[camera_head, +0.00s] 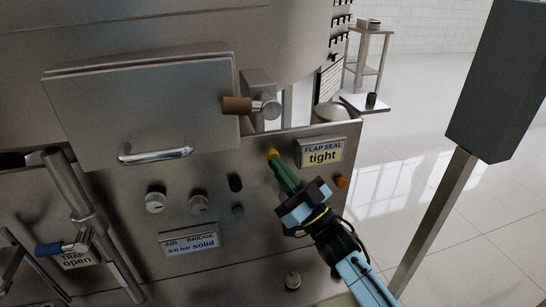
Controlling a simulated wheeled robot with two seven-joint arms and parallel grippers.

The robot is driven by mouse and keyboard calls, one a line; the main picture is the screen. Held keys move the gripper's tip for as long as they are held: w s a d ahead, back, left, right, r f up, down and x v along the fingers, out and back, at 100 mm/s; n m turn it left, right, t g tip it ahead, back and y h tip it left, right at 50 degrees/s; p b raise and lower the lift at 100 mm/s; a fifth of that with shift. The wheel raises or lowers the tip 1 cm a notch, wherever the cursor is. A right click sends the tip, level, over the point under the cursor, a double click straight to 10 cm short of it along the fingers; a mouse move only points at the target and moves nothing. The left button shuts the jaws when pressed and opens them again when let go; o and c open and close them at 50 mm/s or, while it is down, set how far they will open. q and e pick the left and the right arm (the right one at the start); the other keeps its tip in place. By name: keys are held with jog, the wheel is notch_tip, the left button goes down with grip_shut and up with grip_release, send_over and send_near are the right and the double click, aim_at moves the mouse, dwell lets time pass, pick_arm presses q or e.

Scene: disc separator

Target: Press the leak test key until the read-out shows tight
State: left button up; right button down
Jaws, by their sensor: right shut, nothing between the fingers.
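The read-out (322,153) is a small framed panel labelled "FLAP SEAL" on the upper right of the steel front, and it shows "tight" on yellow. A yellow key (271,153) sits just left of it; I take this as the leak test key, though no label on it can be read. My right gripper (277,163), with green fingers, is shut and empty. Its fingertips are at the yellow key and partly cover it. They appear to touch it, but I cannot tell how far it is pressed. My left gripper is not in view.
An orange button (340,181) is right of my right gripper. Knobs (155,201) and an "AIR BRIDGE" read-out (190,243) showing "solid" are to the left. A grey post (435,215) stands at right.

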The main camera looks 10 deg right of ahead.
jog(key=shift+w, duration=0.15)
dwell(0.3)
jog(key=shift+s+p, duration=0.6)
jog(key=shift+s, duration=0.45)
jog(key=s+p, duration=0.3)
jog(key=s, duration=0.3)
jog(key=shift+d, duration=0.15)
dwell(2.0)
